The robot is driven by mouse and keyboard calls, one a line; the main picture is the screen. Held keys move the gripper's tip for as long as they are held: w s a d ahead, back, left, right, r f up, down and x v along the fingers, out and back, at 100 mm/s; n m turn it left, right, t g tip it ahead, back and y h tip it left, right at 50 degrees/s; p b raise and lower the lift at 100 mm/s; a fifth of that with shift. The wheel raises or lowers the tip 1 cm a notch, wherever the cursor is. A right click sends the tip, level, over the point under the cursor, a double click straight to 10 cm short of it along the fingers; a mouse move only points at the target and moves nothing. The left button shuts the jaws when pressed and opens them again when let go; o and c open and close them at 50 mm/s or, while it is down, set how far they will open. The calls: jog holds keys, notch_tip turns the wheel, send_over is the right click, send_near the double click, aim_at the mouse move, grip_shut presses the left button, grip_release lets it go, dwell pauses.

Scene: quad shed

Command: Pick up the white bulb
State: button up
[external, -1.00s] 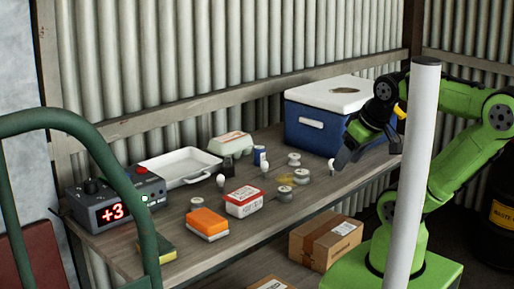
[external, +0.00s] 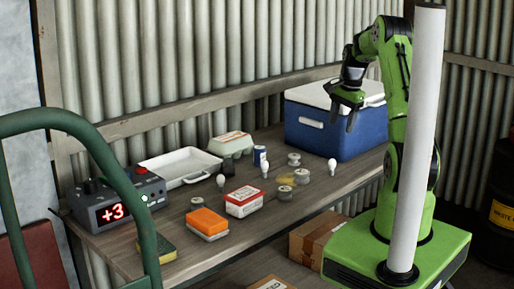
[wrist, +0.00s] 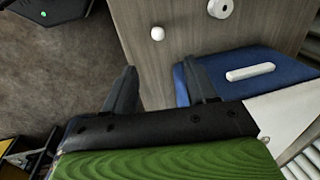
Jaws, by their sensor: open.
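Three white bulbs stand on the wooden bench: one at the right near the cooler (external: 332,166), one in the middle (external: 264,170) and one further left (external: 220,180). My gripper (external: 344,112) is open and empty, high in front of the blue cooler and above the right bulb, apart from it. In the wrist view, one white bulb (wrist: 157,33) shows as a small round shape on the bench, beyond the gap between my open fingers (wrist: 161,75).
The blue cooler (external: 335,135) with a white lid stands at the bench's right end. Several grey spools (external: 301,177), a blue can (external: 259,155), a red-and-white box (external: 243,202), an orange block (external: 206,223) and a white tray (external: 172,172) share the bench (external: 265,228).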

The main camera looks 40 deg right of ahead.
aim_at(332, 169)
jog(key=f+b, duration=0.1)
jog(key=f, duration=0.4)
jog(key=w+f+b, duration=0.1)
jog(key=f, duration=0.4)
jog(key=w+f+b, duration=0.1)
jog(key=f, duration=0.4)
jog(key=shift+w+a+f+b, duration=0.2)
jog(key=shift+w+f+b, duration=0.05)
jog(key=shift+b, duration=0.15)
jog(key=shift+r, duration=0.1)
jog(key=shift+c, duration=0.8)
jog(key=c, duration=0.8)
